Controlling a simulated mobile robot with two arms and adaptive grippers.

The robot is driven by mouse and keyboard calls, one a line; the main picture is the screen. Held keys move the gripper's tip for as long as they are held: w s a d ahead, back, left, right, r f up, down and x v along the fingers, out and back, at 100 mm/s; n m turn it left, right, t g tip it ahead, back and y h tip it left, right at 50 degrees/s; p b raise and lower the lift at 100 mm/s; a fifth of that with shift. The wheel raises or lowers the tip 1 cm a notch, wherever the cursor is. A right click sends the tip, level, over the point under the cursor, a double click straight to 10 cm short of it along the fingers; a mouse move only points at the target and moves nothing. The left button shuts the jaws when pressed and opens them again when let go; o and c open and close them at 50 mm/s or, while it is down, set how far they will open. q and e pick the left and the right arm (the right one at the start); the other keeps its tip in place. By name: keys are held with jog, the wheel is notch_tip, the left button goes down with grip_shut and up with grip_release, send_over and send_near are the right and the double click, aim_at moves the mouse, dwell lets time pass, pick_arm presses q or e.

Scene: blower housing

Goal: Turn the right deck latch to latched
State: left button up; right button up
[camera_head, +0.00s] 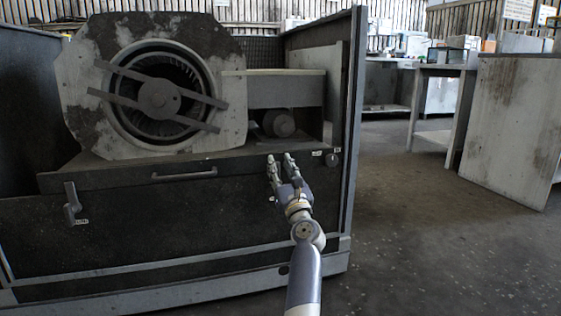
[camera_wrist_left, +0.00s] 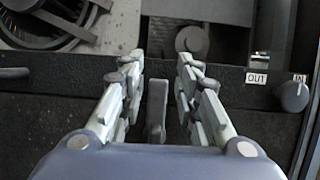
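The right deck latch (camera_wrist_left: 156,110) is a dark upright handle on the front of the housing deck. In the left wrist view it lies between the two fingers of my left gripper (camera_wrist_left: 161,65), with a gap visible on each side. In the head view my left gripper (camera_head: 282,163) is open at the right part of the front panel and hides the latch. My right gripper is not in view.
A matching left latch (camera_head: 71,204) and a bar handle (camera_head: 184,173) sit on the front panel. A round knob (camera_head: 333,160) with IN and OUT labels is right of the gripper. The blower (camera_head: 158,98) stands above. Open floor (camera_head: 430,240) lies to the right.

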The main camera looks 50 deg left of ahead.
pick_arm(q)
jog(key=shift+r, duration=1.3)
